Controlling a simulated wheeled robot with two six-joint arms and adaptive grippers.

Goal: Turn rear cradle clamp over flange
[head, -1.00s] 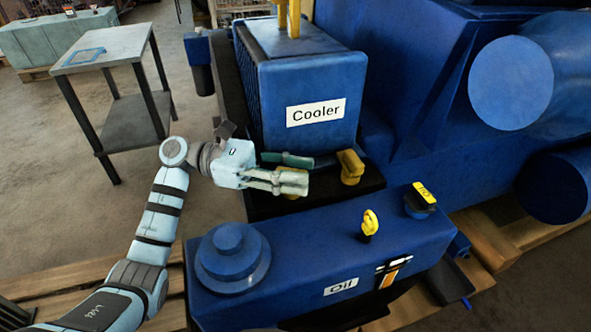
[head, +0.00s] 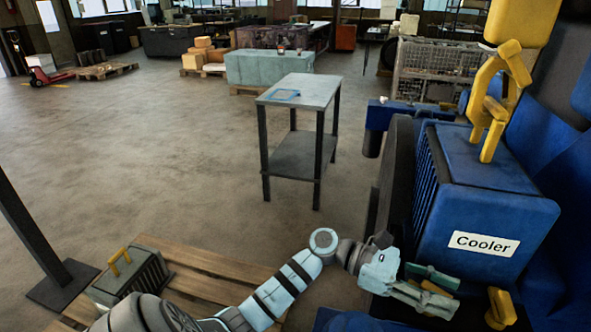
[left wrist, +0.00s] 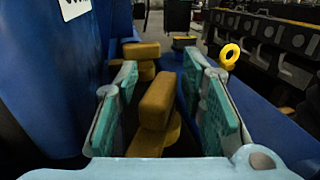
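The blue cooler (head: 485,205) stands at the right of the head view. Two yellow cradle clamps show at its foot. One clamp (left wrist: 155,105) stands between the spread fingers of my left gripper (head: 432,295), which also shows in the left wrist view (left wrist: 165,105). The fingers lie on either side of it, with a visible gap at the right finger. In the head view this clamp is mostly hidden by the fingers. The other clamp (head: 501,308) stands beyond the fingertips, also in the left wrist view (left wrist: 140,52). The flange cannot be made out. My right gripper is not in view.
A yellow lifting fitting (head: 497,95) sits on top of the cooler. A yellow ring (left wrist: 229,55) stands right of the fingers in the left wrist view. A grey side table (head: 303,92) stands behind. A handled box (head: 130,278) rests on a pallet (head: 205,265). Floor beyond is open.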

